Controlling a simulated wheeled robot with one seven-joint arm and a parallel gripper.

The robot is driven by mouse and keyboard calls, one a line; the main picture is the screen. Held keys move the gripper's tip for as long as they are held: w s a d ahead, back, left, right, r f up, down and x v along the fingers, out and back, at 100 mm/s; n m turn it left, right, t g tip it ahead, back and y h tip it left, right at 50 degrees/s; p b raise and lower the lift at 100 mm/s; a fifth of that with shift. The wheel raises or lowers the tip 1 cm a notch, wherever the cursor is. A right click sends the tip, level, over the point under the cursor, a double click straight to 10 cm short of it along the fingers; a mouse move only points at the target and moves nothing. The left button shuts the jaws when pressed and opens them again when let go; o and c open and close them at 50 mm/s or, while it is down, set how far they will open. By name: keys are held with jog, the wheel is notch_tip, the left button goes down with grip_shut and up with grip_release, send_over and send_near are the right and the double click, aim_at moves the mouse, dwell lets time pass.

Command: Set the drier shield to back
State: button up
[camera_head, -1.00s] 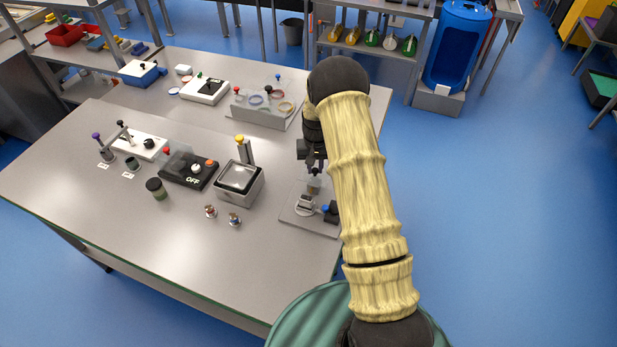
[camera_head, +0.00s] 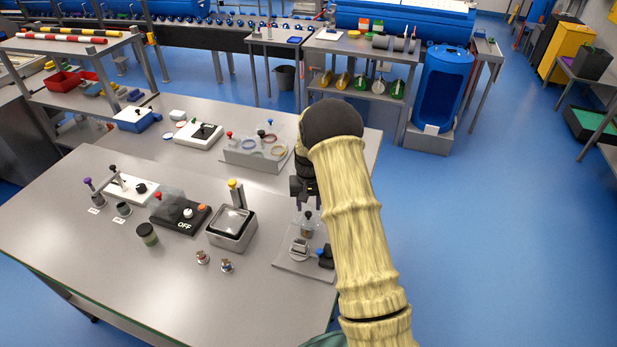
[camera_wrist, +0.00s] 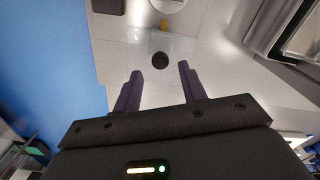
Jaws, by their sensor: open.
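My gripper (camera_head: 304,200) is open and empty, pointing down over a small station at the table's right edge. In the wrist view its two dark fingers (camera_wrist: 160,69) stand apart, with a clear panel (camera_wrist: 185,47) beyond them. A round dark knob (camera_wrist: 160,60) on the panel shows between the fingertips; I see no grip on it. I take this panel as the drier shield, but no label confirms it. In the head view the arm and gripper partly hide the station's base plate (camera_head: 290,264). Its tilt is hard to tell.
A metal box with a glassy top (camera_head: 232,224) stands left of the station. A black unit marked OFF (camera_head: 183,226) with another clear cover (camera_head: 170,200) is further left. The table's front left is clear.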

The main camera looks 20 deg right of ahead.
aim_at(309, 212)
notch_tip(309, 212, up, 15)
jog(key=b, duration=0.4)
jog(key=shift+s, duration=0.1)
jog(key=s+a+f+n+t, duration=0.1)
jog(key=s+a, duration=0.2)
jog(key=s, duration=1)
jog(key=s+a+f+n+t, duration=0.1)
jog(key=s+a, duration=0.1)
jog(key=s, duration=1.2)
jog(key=shift+a+f+n+t+b, duration=0.25)
jog(key=shift+a+n+t+b, duration=0.05)
jog(key=shift+a+n+b, duration=0.1)
dwell(0.7)
